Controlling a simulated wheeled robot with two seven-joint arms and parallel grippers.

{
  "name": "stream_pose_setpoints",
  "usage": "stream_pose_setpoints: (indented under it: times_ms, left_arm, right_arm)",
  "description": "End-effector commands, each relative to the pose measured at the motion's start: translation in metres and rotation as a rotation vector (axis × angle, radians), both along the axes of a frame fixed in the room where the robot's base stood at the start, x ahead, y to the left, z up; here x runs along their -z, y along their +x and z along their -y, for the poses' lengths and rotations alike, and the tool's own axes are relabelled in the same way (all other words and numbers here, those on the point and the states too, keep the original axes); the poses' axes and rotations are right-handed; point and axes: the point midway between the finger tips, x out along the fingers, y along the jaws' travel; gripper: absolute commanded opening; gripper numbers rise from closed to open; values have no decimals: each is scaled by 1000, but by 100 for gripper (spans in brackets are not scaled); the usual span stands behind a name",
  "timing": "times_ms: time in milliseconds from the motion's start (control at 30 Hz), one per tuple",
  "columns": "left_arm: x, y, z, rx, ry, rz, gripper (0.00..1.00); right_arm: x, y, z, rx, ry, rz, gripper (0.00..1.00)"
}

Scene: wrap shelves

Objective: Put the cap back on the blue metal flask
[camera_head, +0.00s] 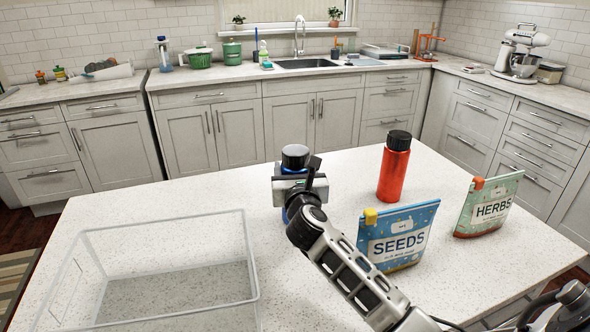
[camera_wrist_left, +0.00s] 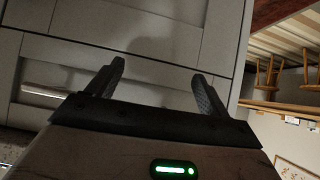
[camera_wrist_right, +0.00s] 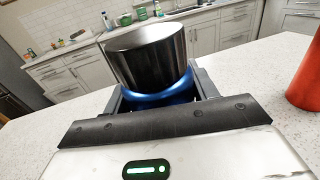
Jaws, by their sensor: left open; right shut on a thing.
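The blue metal flask (camera_head: 285,216) stands on the near table, mostly hidden behind my right gripper and arm in the head view. Its blue upper part (camera_wrist_right: 160,96) shows between the fingers in the right wrist view. A dark, shiny cap (camera_wrist_right: 147,54) sits directly above this blue part, lined up with it; it also shows in the head view (camera_head: 295,156). I cannot tell how tightly it is seated. My right gripper (camera_head: 291,186) is shut on the flask just below the cap. My left gripper (camera_wrist_left: 160,82) is open and empty, facing pale cabinet fronts, outside the head view.
A red flask with a black cap (camera_head: 394,172) stands to the right. A SEEDS pouch (camera_head: 398,240) and a HERBS pouch (camera_head: 489,207) stand nearer the right side. A clear open bin (camera_head: 250,262) is at the front left. The table behind the bin is bare.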

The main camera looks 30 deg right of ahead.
Motion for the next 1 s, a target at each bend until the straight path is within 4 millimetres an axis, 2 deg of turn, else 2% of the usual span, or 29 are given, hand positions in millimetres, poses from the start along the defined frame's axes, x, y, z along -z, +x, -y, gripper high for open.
stream_pose_setpoints:
  times_ms: [200,233,300,567,667,767,1000]
  left_arm:
    - [3,0,0,1,0,-1,80]
    - [2,0,0,1,0,-2,80]
    - [2,0,0,1,0,-2,80]
    - [1,0,0,0,0,0,80]
    - [-3,0,0,0,0,0,80]
    - [1,0,0,0,0,1,80]
    - [6,0,0,0,0,0,80]
  right_arm:
    - [3,0,0,1,0,2,0]
    - [4,0,0,1,0,0,63]
    - [4,0,0,1,0,-1,80]
    - [3,0,0,1,0,0,80]
    - [-3,0,0,0,-1,0,80]
    - [1,-13,-7,-1,1,-2,80]
    - [2,-59,-30,-1,3,-2,80]
